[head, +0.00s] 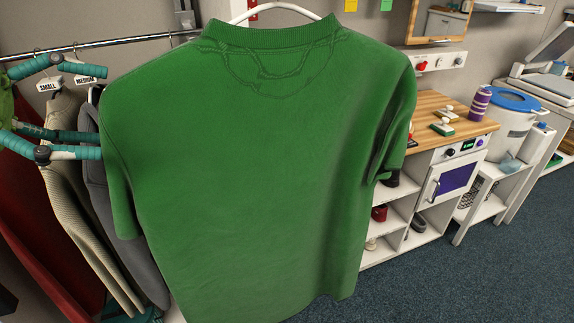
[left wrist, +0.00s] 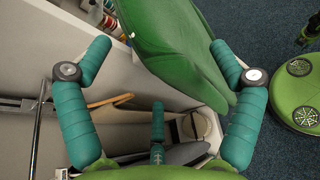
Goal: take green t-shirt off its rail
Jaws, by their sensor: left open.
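The green t-shirt (head: 260,160) hangs large and close in the middle of the head view, on a white hanger (head: 278,10). The hanger's top is out of frame, so I cannot tell how it is held up. The metal rail (head: 130,39) runs in from the left behind the shirt. My left gripper (head: 100,112) is at the shirt's left edge, its teal fingers spread apart. In the left wrist view the green shirt (left wrist: 180,40) shows in the gap between the open fingers (left wrist: 161,55); I cannot tell whether they touch it. My right gripper is not seen.
A beige garment (head: 75,190) and a grey one (head: 130,220) hang left, near SMALL and MEDIUM tags (head: 83,69). A red garment (head: 30,240) is at far left. Right, behind the shirt, stands a wood-topped unit (head: 440,115). The blue carpet (head: 480,275) is open at lower right.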

